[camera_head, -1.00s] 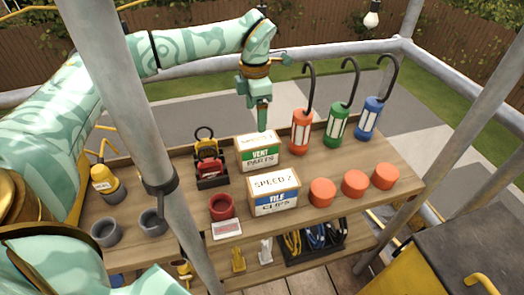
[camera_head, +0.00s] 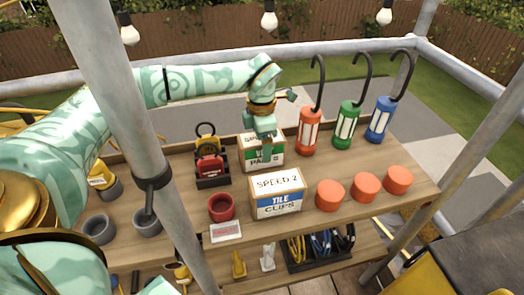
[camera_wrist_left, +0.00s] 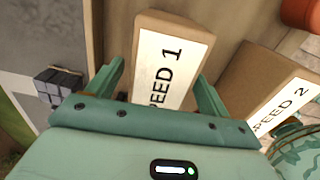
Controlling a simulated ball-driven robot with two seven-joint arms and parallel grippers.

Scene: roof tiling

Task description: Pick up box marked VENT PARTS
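The VENT PARTS box (camera_head: 274,158) stands upright on the wooden shelf, white on top with a green label on its front. My left gripper (camera_head: 266,155) is over this box in the head view and hides part of its top and label. In the left wrist view the box's top reads SPEED 1 (camera_wrist_left: 163,66). It lies between the two spread fingers of my left gripper (camera_wrist_left: 160,80), which is open. I cannot tell how far above the box the fingertips are. My right gripper is not in view.
The TILE CLIPS box (camera_head: 277,194), marked SPEED 2, stands just in front. Red, green and blue hooked lanterns, the red one (camera_head: 309,132) nearest, stand to the right. A red and black item (camera_head: 210,165) is on the left. Orange cylinders (camera_head: 330,195) line the right front.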

